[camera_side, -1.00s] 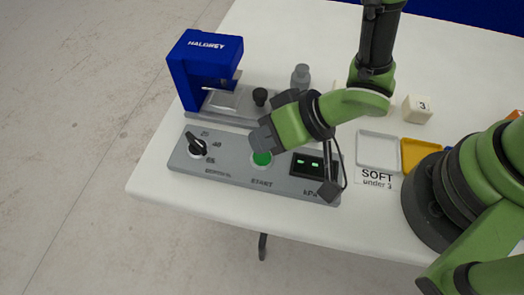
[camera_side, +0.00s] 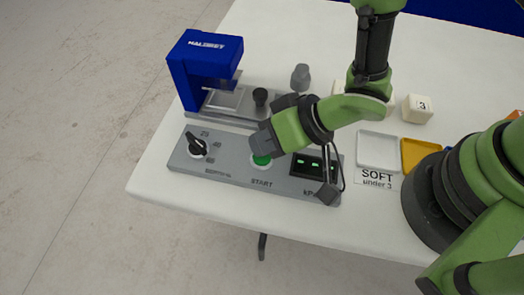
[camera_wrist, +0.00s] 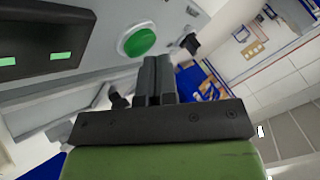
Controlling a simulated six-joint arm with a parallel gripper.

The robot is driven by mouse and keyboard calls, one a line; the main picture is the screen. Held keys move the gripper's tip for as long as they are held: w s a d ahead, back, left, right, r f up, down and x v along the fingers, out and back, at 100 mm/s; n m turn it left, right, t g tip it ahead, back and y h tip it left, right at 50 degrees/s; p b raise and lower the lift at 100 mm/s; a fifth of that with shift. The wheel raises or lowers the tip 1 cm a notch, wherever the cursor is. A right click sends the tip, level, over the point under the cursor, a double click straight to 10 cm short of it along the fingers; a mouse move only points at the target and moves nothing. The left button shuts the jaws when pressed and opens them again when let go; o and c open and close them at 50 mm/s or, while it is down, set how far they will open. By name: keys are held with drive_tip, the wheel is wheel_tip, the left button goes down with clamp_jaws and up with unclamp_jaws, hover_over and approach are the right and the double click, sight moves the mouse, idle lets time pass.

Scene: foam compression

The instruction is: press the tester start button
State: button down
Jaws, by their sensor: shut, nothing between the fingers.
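The green start button (camera_side: 262,161) sits on the grey tester panel (camera_side: 225,172), above the printed word START. In the wrist view the round green button (camera_wrist: 138,42) in its white ring lies just beyond my fingertips. My gripper (camera_side: 259,147) is over the button in the side view and covers its upper part. In the wrist view the fingers of my gripper (camera_wrist: 153,62) are together and empty. A gap shows in that picture between the tips and the button; I cannot tell the exact distance. The dark display (camera_side: 309,166) shows green dashes.
A black knob (camera_side: 197,147) stands on the panel's left. The blue press (camera_side: 205,65) with its plate is behind the panel. A grey bottle-shaped piece (camera_side: 300,77) stands behind my gripper.

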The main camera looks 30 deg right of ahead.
drive_tip(key=shift+f, duration=0.45)
idle(0.6)
drive_tip(key=shift+r, duration=3.4)
